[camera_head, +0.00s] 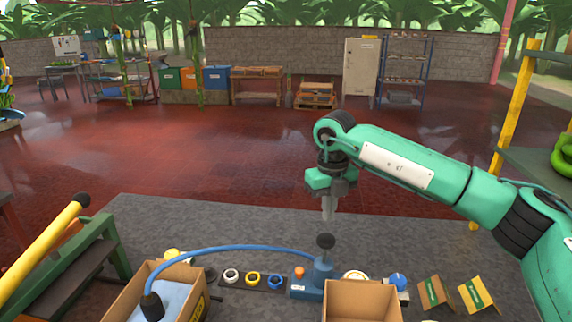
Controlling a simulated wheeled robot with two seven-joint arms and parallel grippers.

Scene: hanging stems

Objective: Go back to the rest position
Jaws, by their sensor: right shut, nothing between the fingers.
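My right arm comes in from the right, green with a white panel. My right gripper (328,208) points down above the grey mat (210,224) on the floor side of the work area. Its fingers are together and nothing shows between them. It hangs above and behind the blue device (322,277) with a black knob, apart from it as far as I can tell. My left gripper is not in view.
Open cardboard boxes (362,300) stand at the front, one with a blue hose (225,249) arching over it. Coloured rings (253,279) and small cards (434,292) lie nearby. A yellow-posted rack (513,107) stands at right. The red floor (200,150) beyond is clear.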

